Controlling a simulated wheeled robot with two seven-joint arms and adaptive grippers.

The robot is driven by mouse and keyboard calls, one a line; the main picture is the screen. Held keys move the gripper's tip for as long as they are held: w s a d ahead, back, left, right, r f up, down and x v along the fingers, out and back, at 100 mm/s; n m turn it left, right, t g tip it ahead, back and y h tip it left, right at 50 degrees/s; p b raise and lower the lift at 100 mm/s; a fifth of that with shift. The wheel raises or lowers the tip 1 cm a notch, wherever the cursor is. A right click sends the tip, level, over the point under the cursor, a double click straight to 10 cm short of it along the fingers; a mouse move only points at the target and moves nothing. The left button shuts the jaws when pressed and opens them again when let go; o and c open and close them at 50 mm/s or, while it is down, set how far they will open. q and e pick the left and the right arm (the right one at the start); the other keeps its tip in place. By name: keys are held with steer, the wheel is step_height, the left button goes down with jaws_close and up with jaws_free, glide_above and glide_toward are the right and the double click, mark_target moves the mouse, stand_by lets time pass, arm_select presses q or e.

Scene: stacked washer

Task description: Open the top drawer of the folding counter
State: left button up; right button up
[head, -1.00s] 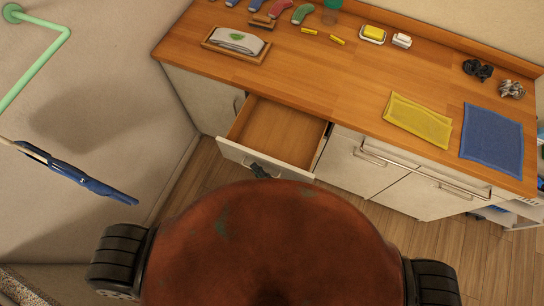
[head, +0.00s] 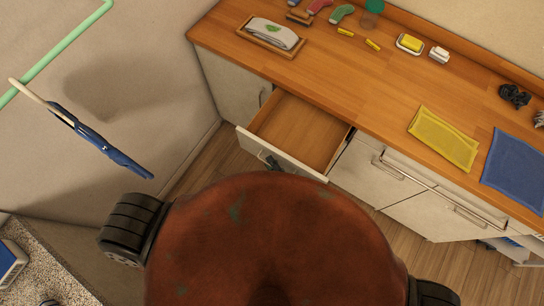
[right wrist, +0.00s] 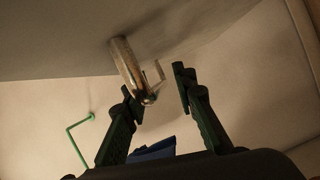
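The top drawer (head: 300,133) of the counter (head: 300,75) is pulled out, and its empty wooden inside shows in the head view. My right gripper (head: 268,161) is at the outer face of the drawer front, mostly hidden behind my red body. In the right wrist view my right gripper (right wrist: 155,83) has its two fingers apart, with the metal handle (right wrist: 124,62) at the gap between them. The left finger looks close to the handle; contact cannot be told. My left gripper is not in view.
On the counter are a tray with a folded cloth (head: 272,34), a yellow cloth (head: 443,138), a blue cloth (head: 516,168) and small items. A green rail (head: 62,50) and a blue umbrella-like thing (head: 100,142) are at left.

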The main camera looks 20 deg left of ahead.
steer(key=v, duration=1.2)
stand_by(0.3)
